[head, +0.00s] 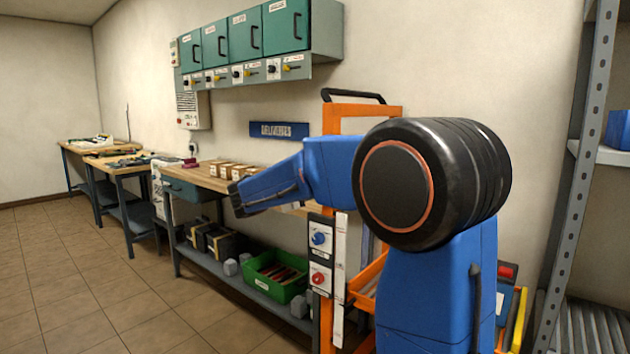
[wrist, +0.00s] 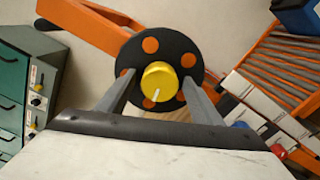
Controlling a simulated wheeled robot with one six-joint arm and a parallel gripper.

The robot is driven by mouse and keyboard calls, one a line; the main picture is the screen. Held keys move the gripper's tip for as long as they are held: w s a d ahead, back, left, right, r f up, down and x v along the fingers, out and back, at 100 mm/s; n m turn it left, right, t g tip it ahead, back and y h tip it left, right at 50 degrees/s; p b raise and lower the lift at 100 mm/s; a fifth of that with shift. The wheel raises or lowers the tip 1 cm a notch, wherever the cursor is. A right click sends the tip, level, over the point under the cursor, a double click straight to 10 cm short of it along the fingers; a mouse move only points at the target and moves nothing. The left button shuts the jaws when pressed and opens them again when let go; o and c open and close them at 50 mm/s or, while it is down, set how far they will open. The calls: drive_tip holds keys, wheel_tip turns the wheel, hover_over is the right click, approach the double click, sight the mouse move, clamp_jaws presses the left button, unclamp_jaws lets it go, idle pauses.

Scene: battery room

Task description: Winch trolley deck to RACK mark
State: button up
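The trolley has an orange mast (head: 362,118) with a black handle on top; my arm hides much of it. An orange deck frame (head: 370,278) shows low behind my arm. A white scale strip (head: 340,262) runs down the mast; its marks are too small to read. In the wrist view, a black wheel with orange dots (wrist: 151,47) and a yellow centre knob (wrist: 160,80) faces me. My gripper (wrist: 160,85) has its fingers apart on either side of the knob, with visible gaps. The orange deck with grey rollers (wrist: 283,62) appears at right.
A blue knob (head: 320,238) and a red knob (head: 318,279) sit beside the scale. A workbench (head: 195,176) with boxes stands behind, under green cabinets (head: 245,35). A metal shelf (head: 578,165) stands close at right. Floor (head: 60,270) is clear at left.

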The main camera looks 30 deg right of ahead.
drive_tip(key=v, duration=1.7)
drive_tip(key=shift+a, duration=0.2)
drive_tip(key=shift+s, duration=0.1)
drive_tip(key=w+d+n, duration=0.2)
drive_tip(key=d+n, duration=0.1)
drive_tip(key=d, duration=0.2)
drive_tip(key=w+d+n, duration=0.1)
drive_tip(key=d+n, duration=0.2)
drive_tip(key=d, duration=0.3)
drive_tip(key=w+d+n, duration=0.2)
drive_tip(key=d+n, duration=0.2)
drive_tip(key=d, duration=0.1)
drive_tip(key=shift+w+d+r, duration=0.25)
drive_tip(key=shift+w+r, duration=0.1)
drive_tip(key=c, duration=1.1)
